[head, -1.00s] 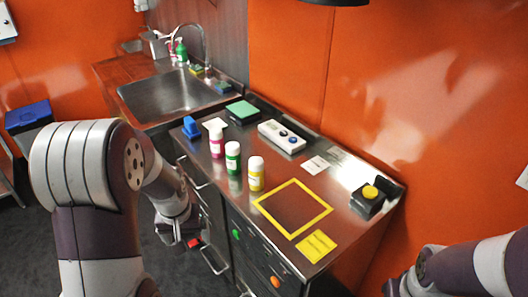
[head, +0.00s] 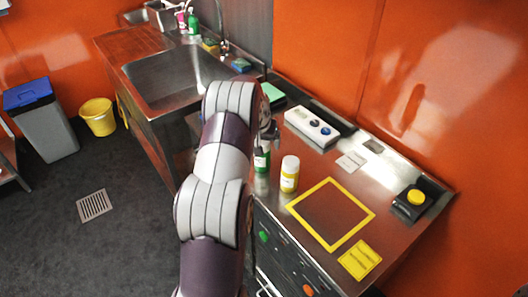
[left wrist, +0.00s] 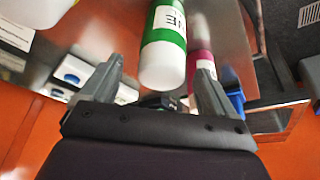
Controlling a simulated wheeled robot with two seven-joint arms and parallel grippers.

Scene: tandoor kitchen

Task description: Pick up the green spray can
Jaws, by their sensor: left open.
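The green spray can (head: 262,161) stands upright on the steel counter, left of the yellow can (head: 290,174). Its upper part is hidden by my left arm and gripper in the head view. My left gripper (head: 268,130) is at the can's top. In the left wrist view the green can (left wrist: 166,38) shows its white cap and label between the two open fingers of the left gripper (left wrist: 158,68), with gaps on both sides. I cannot tell whether the fingers touch it. My right gripper is out of view.
A magenta can (left wrist: 204,62) is close beside one finger in the left wrist view; my arm hides it in the head view. A yellow square outline (head: 331,214) on the right is empty. The sink (head: 170,80) lies further left.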

